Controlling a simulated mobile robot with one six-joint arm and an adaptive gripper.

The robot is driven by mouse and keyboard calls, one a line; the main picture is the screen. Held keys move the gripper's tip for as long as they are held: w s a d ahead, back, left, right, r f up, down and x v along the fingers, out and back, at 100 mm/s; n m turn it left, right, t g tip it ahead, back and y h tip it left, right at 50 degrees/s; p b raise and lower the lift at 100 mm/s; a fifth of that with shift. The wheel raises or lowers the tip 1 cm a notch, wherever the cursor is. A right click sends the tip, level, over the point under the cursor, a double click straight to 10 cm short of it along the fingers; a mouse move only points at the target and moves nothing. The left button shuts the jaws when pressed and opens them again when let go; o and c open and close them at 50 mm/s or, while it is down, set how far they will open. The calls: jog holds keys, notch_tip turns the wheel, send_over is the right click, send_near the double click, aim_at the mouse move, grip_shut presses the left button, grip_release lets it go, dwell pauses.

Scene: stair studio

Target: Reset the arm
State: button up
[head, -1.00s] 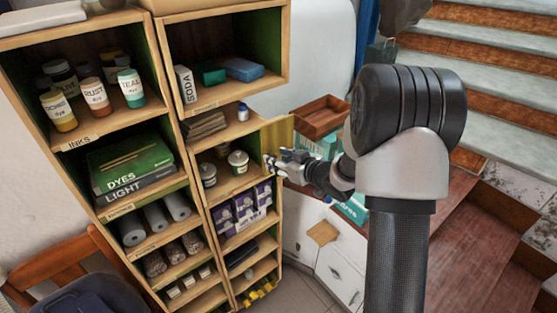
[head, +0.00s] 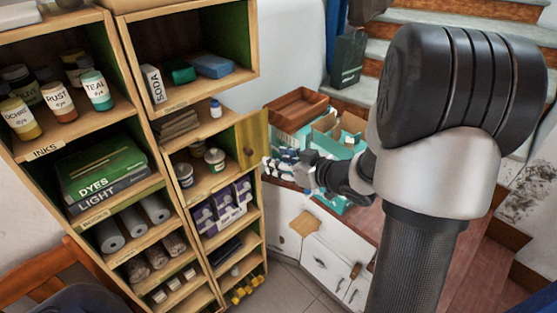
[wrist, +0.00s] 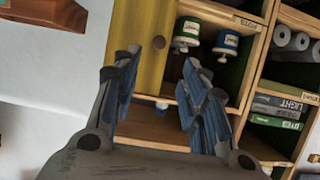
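My gripper (head: 280,165) is at the end of my raised arm, just right of the shelf unit (head: 152,132), by the lower part of an open yellow door (head: 252,138). In the wrist view my gripper (wrist: 160,62) has its two blue-padded fingers spread apart, with nothing between them. The yellow door (wrist: 145,35), with a round knob, shows beyond the fingers. I cannot tell whether the gripper touches the door.
Two lidded pots (head: 214,159) stand in the compartment beside the door. Ink jars (head: 58,102) and books (head: 100,165) fill other shelves. Stairs rise at right.

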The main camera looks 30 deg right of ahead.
jog(key=shift+r, duration=0.1)
jog(key=s+r+m+g+h, duration=0.3)
jog(key=s+r+h, duration=0.4)
jog(key=s+r, duration=0.15)
jog(key=s+a+f+g+y, duration=0.1)
jog(key=s+a+g, duration=0.1)
jog(key=s+a, duration=0.4)
jog(key=s+a+f+g+y+b, duration=0.1)
jog(key=s+a+g, duration=0.2)
jog(key=s, duration=1)
jog(key=a, duration=0.3)
jog(key=shift+s+a+m+y, duration=0.25)
jog(key=shift+m+y, duration=0.05)
jog(key=shift+y, duration=0.1)
